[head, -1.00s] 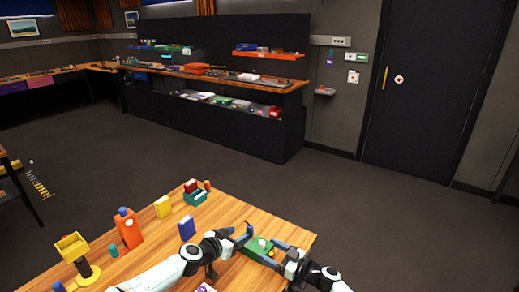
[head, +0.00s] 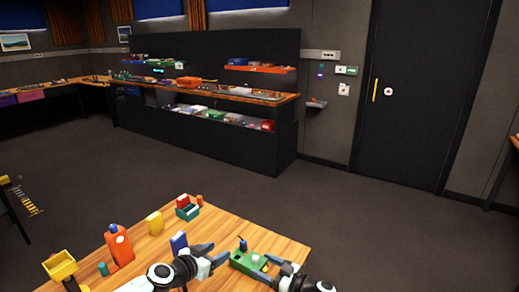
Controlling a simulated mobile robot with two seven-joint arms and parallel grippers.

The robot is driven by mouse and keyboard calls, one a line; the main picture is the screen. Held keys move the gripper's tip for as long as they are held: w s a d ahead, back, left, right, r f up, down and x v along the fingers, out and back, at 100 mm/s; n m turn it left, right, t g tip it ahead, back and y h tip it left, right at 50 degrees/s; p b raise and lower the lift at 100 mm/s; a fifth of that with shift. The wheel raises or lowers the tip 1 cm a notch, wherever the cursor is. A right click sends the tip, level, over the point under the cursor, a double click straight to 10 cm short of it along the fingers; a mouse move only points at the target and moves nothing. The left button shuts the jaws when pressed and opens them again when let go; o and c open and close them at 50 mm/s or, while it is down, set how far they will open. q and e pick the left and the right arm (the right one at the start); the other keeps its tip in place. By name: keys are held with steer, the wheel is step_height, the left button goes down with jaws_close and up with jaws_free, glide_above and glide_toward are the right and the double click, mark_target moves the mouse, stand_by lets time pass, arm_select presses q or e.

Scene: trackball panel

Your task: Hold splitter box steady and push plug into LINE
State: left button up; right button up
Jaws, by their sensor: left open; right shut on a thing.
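The green splitter box (head: 244,264) lies near the front right of the wooden table in the head view, with a pale round part on top. A small dark blue piece, which looks like the plug (head: 243,244), stands upright at the box's far side. I cannot tell whether it is seated in LINE; no label is readable. My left gripper (head: 221,251) is open and empty, just left of the box and apart from the plug. My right gripper (head: 267,262) is shut on the box at its right end, partly covering it.
The table's right corner is clear.

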stand_by(0.4)
steer(key=o, duration=1.1)
steer(key=shift+o, duration=0.2)
steer(key=v, duration=1.2)
steer(key=b+v, duration=0.2)
steer(key=v, duration=0.4)
steer(key=shift+r, duration=0.15)
steer(key=shift+r, duration=1.85)
